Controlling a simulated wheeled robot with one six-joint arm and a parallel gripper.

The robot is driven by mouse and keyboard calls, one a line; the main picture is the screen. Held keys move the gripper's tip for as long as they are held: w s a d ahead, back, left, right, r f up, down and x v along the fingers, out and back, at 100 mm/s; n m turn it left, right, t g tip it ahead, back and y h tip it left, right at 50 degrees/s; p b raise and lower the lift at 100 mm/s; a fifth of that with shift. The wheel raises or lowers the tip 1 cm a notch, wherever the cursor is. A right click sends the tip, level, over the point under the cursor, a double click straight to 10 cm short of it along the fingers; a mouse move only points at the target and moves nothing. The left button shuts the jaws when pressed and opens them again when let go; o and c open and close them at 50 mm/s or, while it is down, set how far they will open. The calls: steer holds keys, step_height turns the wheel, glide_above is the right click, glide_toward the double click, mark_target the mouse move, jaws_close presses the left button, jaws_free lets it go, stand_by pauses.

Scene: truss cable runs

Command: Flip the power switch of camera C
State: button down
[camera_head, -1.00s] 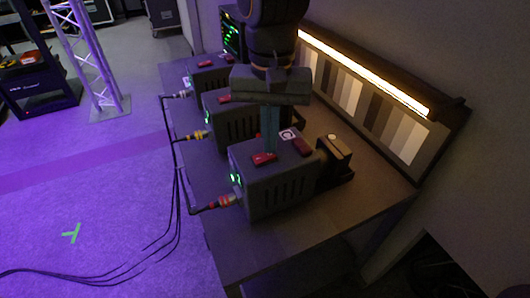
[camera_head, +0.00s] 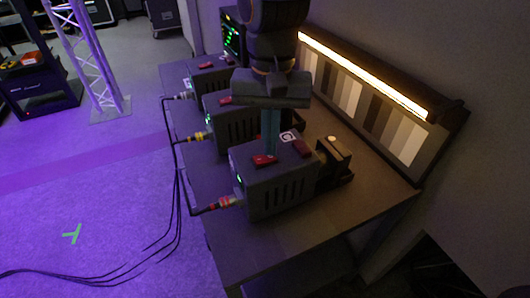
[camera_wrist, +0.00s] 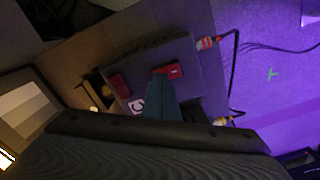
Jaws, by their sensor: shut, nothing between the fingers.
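Camera C (camera_head: 275,190) is the nearest dark box on the table, with a white "C" label (camera_head: 288,137) on top. A red switch (camera_head: 262,160) sits near its cable end and another red part (camera_head: 302,148) near its lens end. In the wrist view the switch (camera_wrist: 174,70) has a small white mark, and the other red part (camera_wrist: 119,85) is to its left. My gripper (camera_head: 271,153) is shut and empty, pointing down with its tips right beside the switch. I cannot tell whether the tips touch it. They partly cover camera C's top in the wrist view (camera_wrist: 160,76).
Two similar camera boxes (camera_head: 222,122) stand in a row behind. Cables with plugs (camera_head: 224,202) leave the boxes on the left. A lit grey chart (camera_head: 385,110) stands along the table's right side. The table's near end (camera_head: 290,238) is clear.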

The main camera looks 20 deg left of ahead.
step_height(320, 180, up, 6)
steer(key=p, duration=0.5)
steer(key=shift+r+p, duration=0.15)
steer(key=shift+p, duration=0.25)
